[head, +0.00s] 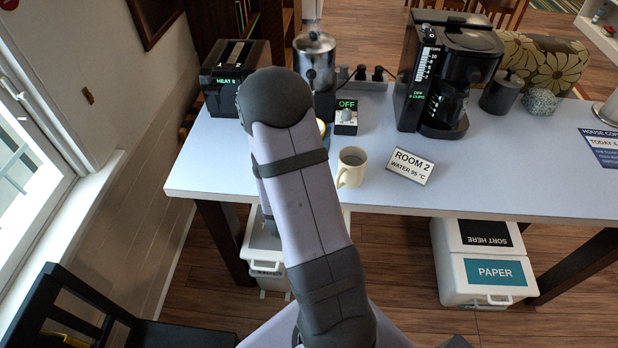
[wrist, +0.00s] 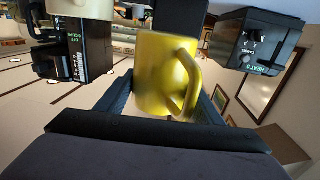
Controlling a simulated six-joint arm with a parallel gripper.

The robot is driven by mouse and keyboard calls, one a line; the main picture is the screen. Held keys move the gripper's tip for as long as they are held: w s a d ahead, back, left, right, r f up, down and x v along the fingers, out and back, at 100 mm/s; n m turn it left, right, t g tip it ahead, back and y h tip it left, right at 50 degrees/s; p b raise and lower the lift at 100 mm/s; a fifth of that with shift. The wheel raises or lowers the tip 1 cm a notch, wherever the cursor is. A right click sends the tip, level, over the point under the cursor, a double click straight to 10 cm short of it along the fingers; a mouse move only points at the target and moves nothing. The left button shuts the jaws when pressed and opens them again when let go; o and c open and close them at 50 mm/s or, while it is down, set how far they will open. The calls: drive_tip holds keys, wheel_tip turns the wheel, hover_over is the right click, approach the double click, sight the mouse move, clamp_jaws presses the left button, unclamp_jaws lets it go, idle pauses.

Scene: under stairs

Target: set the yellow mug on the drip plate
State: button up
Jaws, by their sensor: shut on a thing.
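The yellow mug (wrist: 163,75) is between the two fingers of my gripper (wrist: 165,92) in the wrist view, with its handle toward the right. My gripper is shut on it. I cannot make out the drip plate in either view; the lower part of that machine is largely behind my arm. Whether the mug touches anything below it cannot be told.
A toaster (head: 235,75) is at left, a black coffee maker (head: 445,75) at right. The table's (head: 500,185) front right is mostly clear.

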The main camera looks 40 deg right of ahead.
drive_tip(key=shift+f+p, duration=0.4)
drive_tip(key=shift+f, duration=2.35)
drive_tip(key=shift+f+p, duration=0.4)
drive_tip(key=shift+f, duration=1.6)
drive_tip(key=shift+f, duration=0.1)
drive_tip(key=shift+f, duration=0.15)
drive_tip(key=o, duration=1.5)
drive_tip(key=shift+a, duration=0.1)
